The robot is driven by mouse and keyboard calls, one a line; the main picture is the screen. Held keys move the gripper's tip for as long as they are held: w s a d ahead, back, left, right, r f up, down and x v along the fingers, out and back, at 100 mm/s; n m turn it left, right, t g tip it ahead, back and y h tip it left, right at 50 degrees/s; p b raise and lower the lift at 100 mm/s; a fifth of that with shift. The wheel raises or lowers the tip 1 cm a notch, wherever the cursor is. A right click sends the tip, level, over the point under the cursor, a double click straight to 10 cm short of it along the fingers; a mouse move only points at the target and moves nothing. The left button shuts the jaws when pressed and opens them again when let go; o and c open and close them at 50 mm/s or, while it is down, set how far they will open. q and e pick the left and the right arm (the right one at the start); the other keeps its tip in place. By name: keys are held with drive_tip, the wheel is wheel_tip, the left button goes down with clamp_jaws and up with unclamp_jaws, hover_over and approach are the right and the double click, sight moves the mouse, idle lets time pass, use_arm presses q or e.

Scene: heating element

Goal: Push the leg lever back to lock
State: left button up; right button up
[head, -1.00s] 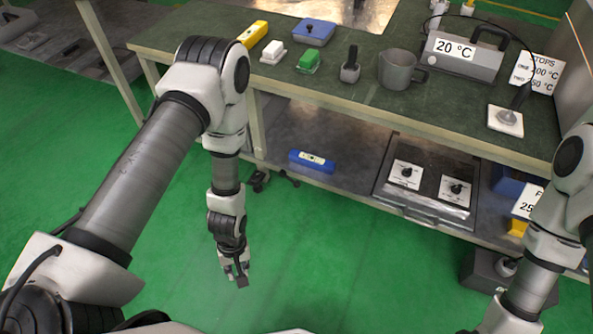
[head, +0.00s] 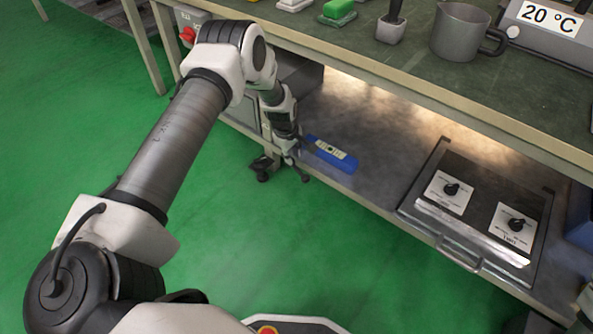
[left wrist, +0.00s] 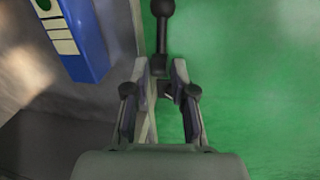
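In the left wrist view, the lever (left wrist: 162,30) has a ball end and points to the top of the picture, against the green floor. My left gripper (head: 288,150) is close to the lever, by the lower shelf's front edge. In the left wrist view, its fingers (left wrist: 160,82) are apart, with the lever's base just at or beyond their tips; contact cannot be told. My right gripper is out of view.
A panel with two knobs (head: 480,205) sits farther right. The green floor (head: 215,220) in front is clear.

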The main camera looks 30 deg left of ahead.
sight(294, 165)
use_arm(q)
drive_tip(key=f+b, duration=0.1)
drive_tip(key=f, duration=0.1)
drive_tip(key=f+b, duration=0.1)
drive_tip(key=f, duration=0.1)
drive_tip(key=w+f+b, duration=0.1)
drive_tip(key=f, duration=0.1)
drive_tip(key=shift+d, duration=0.1)
clamp_jaws()
